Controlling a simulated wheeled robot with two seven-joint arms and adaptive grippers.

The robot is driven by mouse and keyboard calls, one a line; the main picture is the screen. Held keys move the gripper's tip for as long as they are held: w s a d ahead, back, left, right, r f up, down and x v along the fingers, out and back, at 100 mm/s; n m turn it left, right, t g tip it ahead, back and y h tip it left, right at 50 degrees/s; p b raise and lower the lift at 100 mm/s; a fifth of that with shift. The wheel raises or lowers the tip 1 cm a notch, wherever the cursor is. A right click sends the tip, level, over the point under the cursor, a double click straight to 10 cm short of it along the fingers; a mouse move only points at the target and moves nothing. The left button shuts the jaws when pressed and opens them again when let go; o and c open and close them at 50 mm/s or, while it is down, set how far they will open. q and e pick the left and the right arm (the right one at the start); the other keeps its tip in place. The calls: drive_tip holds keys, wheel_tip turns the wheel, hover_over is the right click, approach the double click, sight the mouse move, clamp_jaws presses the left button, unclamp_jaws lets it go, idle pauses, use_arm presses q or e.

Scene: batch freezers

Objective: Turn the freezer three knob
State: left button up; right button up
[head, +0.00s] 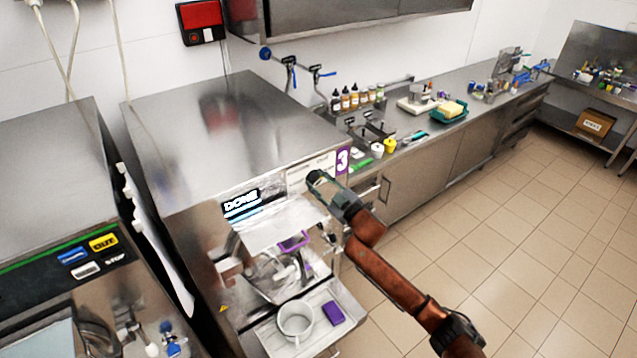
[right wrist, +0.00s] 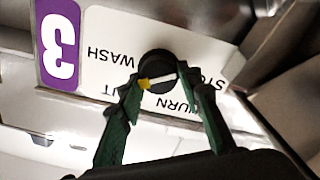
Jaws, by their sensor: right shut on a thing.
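The freezer three (head: 205,150) is a steel machine with a purple "3" label on its front, and a screen (head: 241,204) reading "DONE". Its knob (right wrist: 158,66) is a round black dial with a pale pointer bar, on a white panel with printed words that appear upside down in the right wrist view. My right gripper (right wrist: 163,84) is shut on the knob, one green finger on each side of it. In the head view my right gripper (head: 322,185) covers the knob at the front panel. My left gripper is out of view.
A lower shelf of the machine holds a metal pot (head: 296,319) and a purple sponge-like block (head: 333,312). A steel counter (head: 440,125) with bottles and a butter dish (head: 450,111) runs to the right. The tiled floor (head: 540,230) is clear.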

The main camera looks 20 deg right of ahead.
drive_tip(key=n, duration=0.3)
drive_tip(key=shift+f+n, duration=0.1)
drive_tip(key=shift+n, duration=0.3)
drive_tip(key=n+b, duration=0.1)
drive_tip(key=n, duration=0.2)
drive_tip(key=shift+a+f+n, duration=0.1)
drive_tip(key=shift+n, duration=0.2)
drive_tip(key=n, duration=0.4)
drive_tip(key=shift+f+n+b, duration=0.1)
drive_tip(key=shift+n+b, duration=0.2)
drive_tip(key=shift+b, duration=0.05)
drive_tip(key=n, duration=0.3)
drive_tip(key=shift+n, duration=0.3)
drive_tip(key=n, duration=0.3)
drive_tip(key=shift+f+n+b, duration=0.1)
drive_tip(key=shift+n+b, duration=0.3)
drive_tip(key=n, duration=0.3)
drive_tip(key=shift+n, duration=0.3)
drive_tip(key=n, duration=0.3)
drive_tip(key=shift+f, duration=0.1)
drive_tip(key=shift+d+n, duration=0.2)
drive_tip(key=shift+n, duration=1.9)
